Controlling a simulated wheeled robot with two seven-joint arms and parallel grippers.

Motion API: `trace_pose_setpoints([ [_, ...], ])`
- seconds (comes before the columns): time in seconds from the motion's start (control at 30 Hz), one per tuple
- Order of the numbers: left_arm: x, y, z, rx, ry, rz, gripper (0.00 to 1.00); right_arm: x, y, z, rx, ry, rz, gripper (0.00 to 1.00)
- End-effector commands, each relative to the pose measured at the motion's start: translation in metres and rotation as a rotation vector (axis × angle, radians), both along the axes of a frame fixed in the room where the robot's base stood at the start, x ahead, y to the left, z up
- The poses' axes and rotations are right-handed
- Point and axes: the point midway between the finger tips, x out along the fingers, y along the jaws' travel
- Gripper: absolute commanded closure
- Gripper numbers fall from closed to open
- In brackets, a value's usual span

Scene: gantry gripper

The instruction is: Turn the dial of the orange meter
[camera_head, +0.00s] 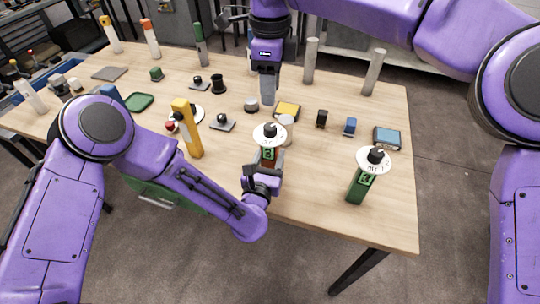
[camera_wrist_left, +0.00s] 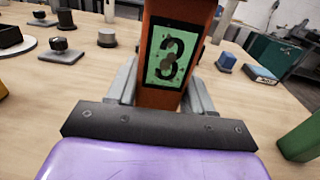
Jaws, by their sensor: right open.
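The orange meter (camera_head: 268,157) stands upright near the table's front edge, topped by a white disc (camera_head: 262,141) with a black dial knob (camera_head: 269,130). In the left wrist view its orange body (camera_wrist_left: 180,20) carries a green display reading 3; its dial is out of that view. My left gripper (camera_head: 263,178) has its fingers on both sides of the lower body and appears shut on it. My right gripper (camera_head: 268,98) points down, open and empty, above the table behind the dial.
A green meter (camera_head: 358,187) with a similar dial stands at the right front. Small knobs and blocks cover the middle. Bare wood lies between the two meters.

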Motion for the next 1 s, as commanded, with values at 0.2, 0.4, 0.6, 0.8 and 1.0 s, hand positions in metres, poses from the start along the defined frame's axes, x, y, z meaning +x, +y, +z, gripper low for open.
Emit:
trace_pose_setpoints([
  [0.2, 0.000, 0.000, 0.000, 0.000, 0.000, 0.001, 0.95, 0.001, 0.001, 0.013, -0.001, -0.004, -0.043, 0.41],
  [0.4, 0.000, 0.000, 0.000, 0.000, 0.000, 0.000, 0.95, 0.000, 0.000, 0.009, -0.003, 0.002, -0.082, 0.41],
  [0.6, 0.000, 0.000, 0.000, 0.000, 0.000, 0.000, 0.95, -0.001, 0.000, -0.037, -0.002, 0.004, -0.081, 0.41],
  [0.8, 0.000, 0.000, 0.000, 0.000, 0.000, 0.000, 0.95, 0.000, 0.000, -0.079, -0.002, 0.002, -0.082, 0.41],
  [1.0, 0.000, 0.000, 0.000, 0.000, 0.000, 0.000, 0.95, 0.000, 0.001, -0.097, 0.000, 0.001, -0.083, 0.41],
])
